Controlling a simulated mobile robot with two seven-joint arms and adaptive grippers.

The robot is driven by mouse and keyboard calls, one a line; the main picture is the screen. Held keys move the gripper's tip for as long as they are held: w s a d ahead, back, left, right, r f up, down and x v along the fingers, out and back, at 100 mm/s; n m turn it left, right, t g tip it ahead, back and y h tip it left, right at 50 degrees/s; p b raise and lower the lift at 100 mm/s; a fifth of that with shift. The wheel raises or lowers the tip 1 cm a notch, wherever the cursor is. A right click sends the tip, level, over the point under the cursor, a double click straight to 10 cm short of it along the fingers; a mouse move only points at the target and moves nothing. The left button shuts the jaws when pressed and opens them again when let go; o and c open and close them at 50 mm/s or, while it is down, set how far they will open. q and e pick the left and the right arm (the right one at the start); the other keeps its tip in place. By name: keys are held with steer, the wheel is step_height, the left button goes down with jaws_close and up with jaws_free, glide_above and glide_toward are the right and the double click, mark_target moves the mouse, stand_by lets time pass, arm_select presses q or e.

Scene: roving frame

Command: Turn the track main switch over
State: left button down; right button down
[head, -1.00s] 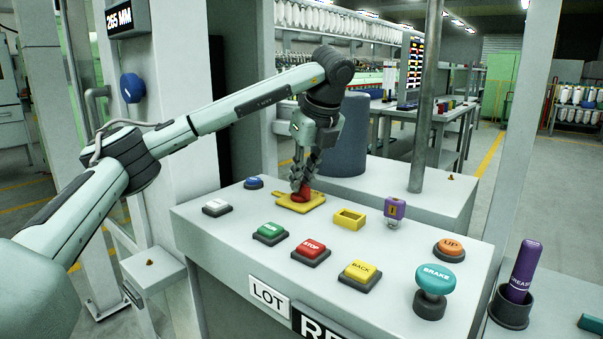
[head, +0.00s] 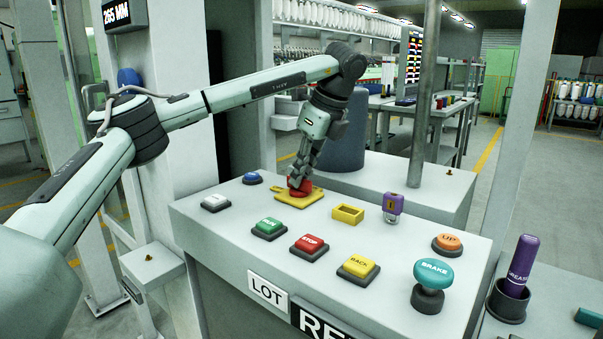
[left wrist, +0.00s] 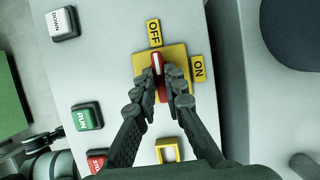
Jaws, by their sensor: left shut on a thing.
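The track main switch is a red rotary handle (head: 300,186) on a yellow plate (head: 315,199) at the back of the grey console. My left gripper (head: 301,178) is shut on the handle from above. In the left wrist view, the two dark fingers stand either side of the red handle (left wrist: 158,68), which has a white line along its top. The line points roughly at the yellow OFF label (left wrist: 154,32). The yellow ON label (left wrist: 198,68) lies to the right of the plate. The fingers hide part of the handle. My right gripper is not in view.
Near the switch are a blue button (head: 252,178), a yellow hollow frame (head: 348,213) and a purple padlock-like piece (head: 393,204). RUN (head: 269,226), STOP (head: 310,244), BACK (head: 358,267), UP (head: 448,242) and BRAKE (head: 433,273) buttons stand closer. A pole (head: 428,110) rises behind.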

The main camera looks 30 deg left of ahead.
arm_select(q)
steer(key=c, duration=1.6)
jaws_free()
steer(key=v, duration=1.2)
